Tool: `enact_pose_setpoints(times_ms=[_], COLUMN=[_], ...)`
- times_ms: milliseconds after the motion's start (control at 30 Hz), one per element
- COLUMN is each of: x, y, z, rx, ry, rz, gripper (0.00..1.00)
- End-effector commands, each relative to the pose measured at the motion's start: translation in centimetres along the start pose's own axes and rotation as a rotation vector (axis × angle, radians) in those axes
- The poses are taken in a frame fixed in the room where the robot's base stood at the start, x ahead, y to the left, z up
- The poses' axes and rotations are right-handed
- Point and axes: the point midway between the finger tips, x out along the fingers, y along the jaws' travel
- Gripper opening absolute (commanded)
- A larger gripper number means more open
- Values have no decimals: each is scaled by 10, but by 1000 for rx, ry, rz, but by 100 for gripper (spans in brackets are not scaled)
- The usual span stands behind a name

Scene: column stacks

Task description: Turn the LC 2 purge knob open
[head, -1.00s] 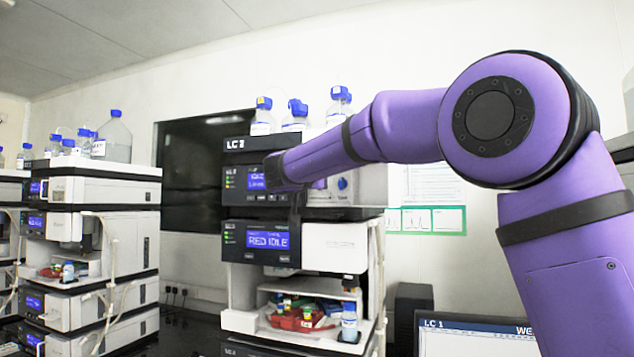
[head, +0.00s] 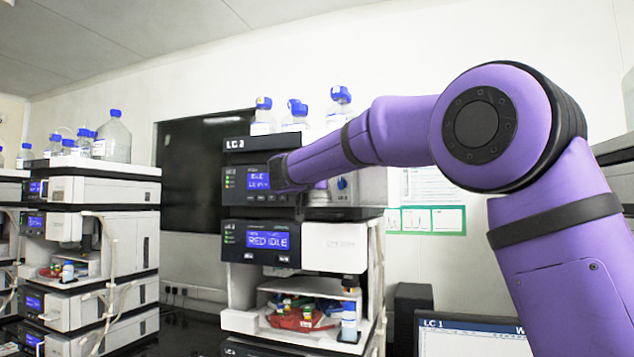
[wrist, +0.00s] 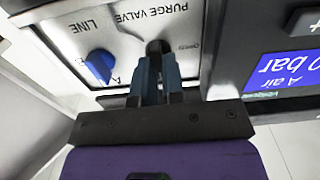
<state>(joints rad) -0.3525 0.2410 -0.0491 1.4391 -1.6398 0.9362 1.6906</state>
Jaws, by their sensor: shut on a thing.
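The LC 2 stack's pump module (head: 258,185) shows in the head view with a lit blue display, and my arm crosses in front of its right half. In the wrist view, the panel (wrist: 118,22) bears the words PURGE VALVE and LINE, upside down. The purge knob (wrist: 158,46) is dark and sits on this panel below the PURGE VALVE lettering. My gripper (wrist: 156,62) is shut on the purge knob, its fingers on either side of it. The fingers hide most of the knob, so I cannot tell its turn angle. My gripper's fingers are not clear in the head view.
A blue LINE knob (wrist: 98,66) is close to the left of my fingers. A blue display (wrist: 285,72) is on the right. Blue-capped bottles (head: 296,115) stand atop the stack. Another stack (head: 95,210) stands left, a monitor (head: 470,335) lower right.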

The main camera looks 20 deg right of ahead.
Motion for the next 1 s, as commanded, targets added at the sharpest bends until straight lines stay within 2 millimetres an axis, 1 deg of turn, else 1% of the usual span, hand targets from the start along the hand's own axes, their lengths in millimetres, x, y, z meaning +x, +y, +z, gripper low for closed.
enact_pose_setpoints(times_ms=[167,367,1000], x=[0,0,0], y=[-1,-2,-7], z=[0,0,3], rx=[-62,-202,-806], ry=[0,0,0], rz=[0,0,-1], gripper=[0,0,0])
